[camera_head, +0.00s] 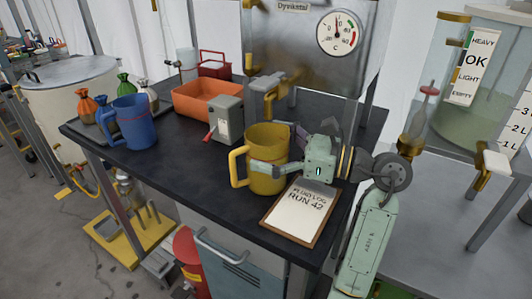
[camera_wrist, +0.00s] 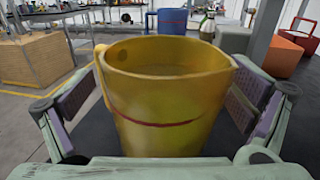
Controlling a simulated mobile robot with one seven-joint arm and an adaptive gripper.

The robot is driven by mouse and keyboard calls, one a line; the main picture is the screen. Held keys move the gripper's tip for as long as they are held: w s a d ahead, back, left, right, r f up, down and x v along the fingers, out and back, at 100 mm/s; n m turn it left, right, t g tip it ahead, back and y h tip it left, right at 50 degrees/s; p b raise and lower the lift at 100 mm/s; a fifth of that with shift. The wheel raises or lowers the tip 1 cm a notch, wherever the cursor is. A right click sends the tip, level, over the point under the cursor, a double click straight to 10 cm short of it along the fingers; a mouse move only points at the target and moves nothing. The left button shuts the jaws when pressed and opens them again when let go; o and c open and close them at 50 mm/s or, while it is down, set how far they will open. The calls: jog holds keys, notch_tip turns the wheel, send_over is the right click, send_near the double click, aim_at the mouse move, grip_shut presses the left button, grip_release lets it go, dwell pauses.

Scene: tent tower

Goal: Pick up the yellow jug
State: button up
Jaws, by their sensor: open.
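The yellow jug (camera_head: 265,150) stands upright on the dark tabletop (camera_head: 190,180), below the metal tank with the dial. Its handle points left in the head view. In the wrist view the yellow jug (camera_wrist: 165,95) fills the middle, with a red line around its body and a spout at the right. My gripper (camera_head: 275,170) is at the jug from the right side. In the wrist view my gripper (camera_wrist: 165,110) is open, with one finger pad on each side of the jug. Gaps show between pads and jug. The jug's base is hidden in the wrist view.
A clipboard (camera_head: 298,212) lies right in front of the jug. A grey box (camera_head: 226,120) stands just behind-left of it, near an orange bin (camera_head: 205,100). A blue jug (camera_head: 133,122) and small sacks (camera_head: 85,103) stand at the left. The tabletop's front left is clear.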

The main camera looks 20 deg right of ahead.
jog(key=shift+w+a, duration=0.1)
jog(key=shift+c, duration=0.3)
jog(key=c, duration=1.8)
jog(key=shift+r, duration=0.1)
